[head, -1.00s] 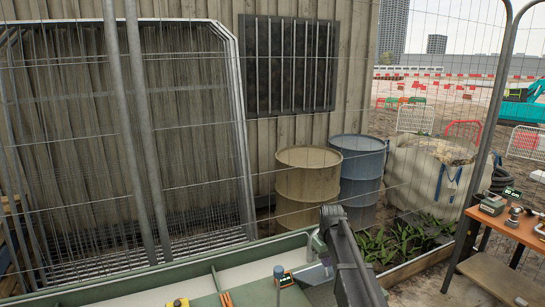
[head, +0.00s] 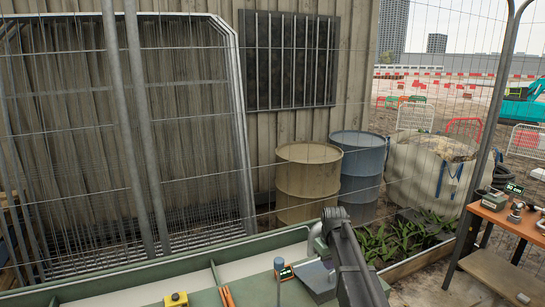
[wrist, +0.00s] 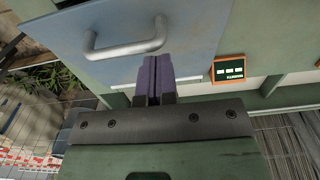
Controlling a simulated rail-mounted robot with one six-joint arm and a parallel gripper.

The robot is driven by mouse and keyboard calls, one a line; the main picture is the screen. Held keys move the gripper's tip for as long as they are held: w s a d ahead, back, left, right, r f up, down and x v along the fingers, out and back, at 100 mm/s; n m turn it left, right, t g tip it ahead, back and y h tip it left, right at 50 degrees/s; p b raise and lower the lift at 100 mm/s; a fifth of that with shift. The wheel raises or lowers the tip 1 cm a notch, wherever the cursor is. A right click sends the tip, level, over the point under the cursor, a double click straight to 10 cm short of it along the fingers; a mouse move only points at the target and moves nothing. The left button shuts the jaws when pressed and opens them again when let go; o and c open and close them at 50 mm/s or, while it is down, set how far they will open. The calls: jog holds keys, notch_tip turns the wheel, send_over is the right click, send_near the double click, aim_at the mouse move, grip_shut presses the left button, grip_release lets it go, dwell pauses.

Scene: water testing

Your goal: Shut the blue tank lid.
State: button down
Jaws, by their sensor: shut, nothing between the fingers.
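The blue-grey tank lid (head: 317,278) lies at the bottom centre of the head view, partly hidden by my arm. In the wrist view the lid (wrist: 170,25) fills the top, with a pale metal bar handle (wrist: 125,49) at its left part. My gripper (wrist: 154,62) is shut and empty, its purple fingertips over the lid beside the right end of the handle. I cannot tell whether the fingertips touch the lid, nor whether the lid lies fully flat. The fingertips are hard to make out in the head view.
A small lit display (wrist: 228,69) stands right of the lid. The green bench (head: 205,297) also carries a yellow item (head: 176,299) and orange sticks (head: 227,296). Barrels (head: 307,183) stand behind, and wire fencing (head: 190,120) rises along the back.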

aim_at(328, 278)
jog(key=shift+s+d+f+b, duration=0.1)
jog(key=shift+s+f+b, duration=0.05)
jog(key=shift+f+b, duration=0.75)
jog(key=shift+s+f+b, duration=0.15)
jog(key=shift+f+b, duration=0.7)
jog(key=shift+f, duration=0.1)
jog(key=shift+f+b, duration=0.65)
jog(key=shift+b, duration=0.1)
jog(key=shift+f+b, duration=0.5)
jog(key=shift+f, duration=0.1)
